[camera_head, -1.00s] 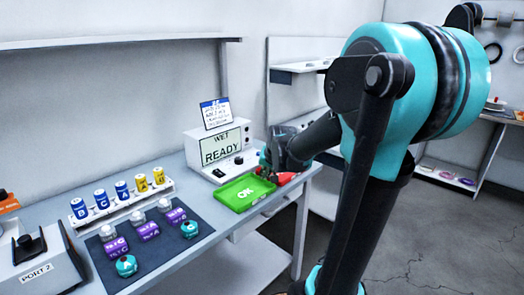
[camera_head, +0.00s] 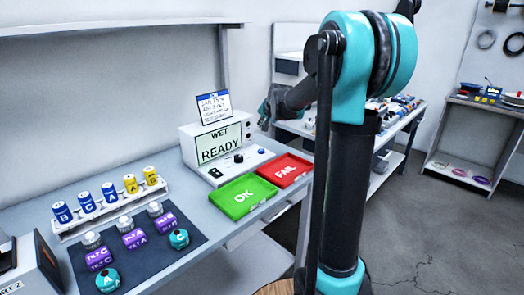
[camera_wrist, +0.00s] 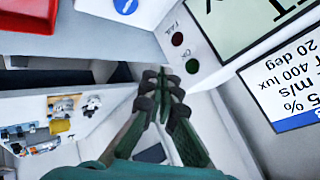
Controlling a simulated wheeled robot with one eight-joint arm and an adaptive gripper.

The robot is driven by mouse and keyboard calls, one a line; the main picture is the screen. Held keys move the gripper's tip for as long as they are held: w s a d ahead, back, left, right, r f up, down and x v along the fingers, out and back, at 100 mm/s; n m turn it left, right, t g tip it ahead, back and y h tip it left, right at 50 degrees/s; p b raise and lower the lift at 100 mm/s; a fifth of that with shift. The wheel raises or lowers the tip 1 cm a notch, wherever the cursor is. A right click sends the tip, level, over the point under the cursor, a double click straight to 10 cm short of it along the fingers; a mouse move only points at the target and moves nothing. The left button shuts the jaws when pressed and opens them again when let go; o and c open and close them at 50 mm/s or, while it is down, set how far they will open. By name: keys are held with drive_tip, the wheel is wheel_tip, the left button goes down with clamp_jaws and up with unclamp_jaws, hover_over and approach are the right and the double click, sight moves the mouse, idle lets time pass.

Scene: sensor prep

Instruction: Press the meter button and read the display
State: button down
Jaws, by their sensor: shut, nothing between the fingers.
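The meter (camera_head: 196,144) is a white box on the bench. Beside the fingers there, the meter's red FAIL lamp (camera_wrist: 178,39), dark green OK lamp (camera_wrist: 192,66) and part of the display (camera_wrist: 240,25) show.
A green OK tray (camera_head: 240,212) and a red FAIL tray (camera_head: 285,182) lie before the meter. A card (camera_head: 214,108) stands on top of it. To the left are a rack of labelled vials (camera_head: 116,217) and a dark mat (camera_head: 150,273) with sensors. Another bench stands behind my arm.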

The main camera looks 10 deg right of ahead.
sight(262, 151)
drive_tip(key=shift+f, duration=0.1)
drive_tip(key=shift+f, duration=4.3)
drive_tip(key=shift+f, duration=0.15)
drive_tip(key=shift+f, duration=0.25)
drive_tip(key=shift+f, duration=0.45)
drive_tip(key=shift+r, duration=0.85)
drive_tip(key=shift+r, duration=0.1)
drive_tip(key=shift+r, duration=2.4)
